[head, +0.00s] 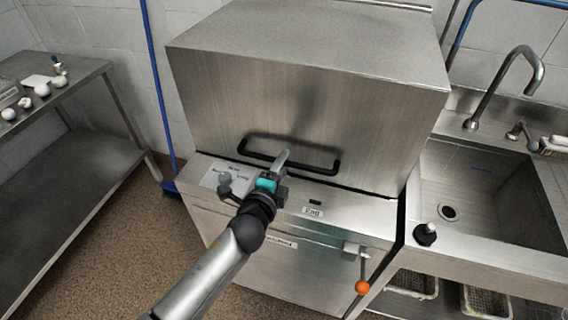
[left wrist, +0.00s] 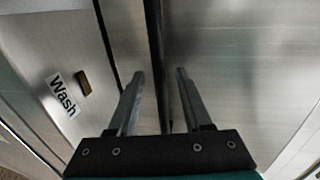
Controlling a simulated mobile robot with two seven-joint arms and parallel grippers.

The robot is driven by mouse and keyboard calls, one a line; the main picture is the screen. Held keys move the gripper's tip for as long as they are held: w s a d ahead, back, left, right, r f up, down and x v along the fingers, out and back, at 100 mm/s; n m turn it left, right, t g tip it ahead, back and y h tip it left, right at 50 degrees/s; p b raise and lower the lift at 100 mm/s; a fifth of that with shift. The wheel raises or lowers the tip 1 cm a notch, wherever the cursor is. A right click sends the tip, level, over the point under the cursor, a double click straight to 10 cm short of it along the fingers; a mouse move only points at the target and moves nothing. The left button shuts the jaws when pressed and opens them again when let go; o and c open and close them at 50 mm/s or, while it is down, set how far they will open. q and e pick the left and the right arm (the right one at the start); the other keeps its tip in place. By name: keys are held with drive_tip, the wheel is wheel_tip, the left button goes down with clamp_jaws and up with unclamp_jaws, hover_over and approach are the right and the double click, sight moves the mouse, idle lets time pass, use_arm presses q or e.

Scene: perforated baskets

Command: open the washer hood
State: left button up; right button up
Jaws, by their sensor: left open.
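The washer hood (head: 235,100) is a large brushed-steel box, down on the washer body. A black bar handle (head: 318,171) runs along the lower part of its front face. My left gripper (head: 281,159) is at the middle of this handle, with its fingers open. In the left wrist view, the handle (left wrist: 158,50) shows as a dark bar running between the two spread fingers (left wrist: 160,88). I cannot tell whether either finger touches it. My right gripper is not in view.
Below the hood is a front panel with a "Wash" label (left wrist: 61,95) and an orange-knobbed lever (head: 362,287). A steel sink (head: 490,190) with a tap stands on the right. A steel table (head: 75,85) with small items stands on the left.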

use_arm(q)
drive_tip(key=shift+x, duration=0.8)
clamp_jaws()
idle(1.0)
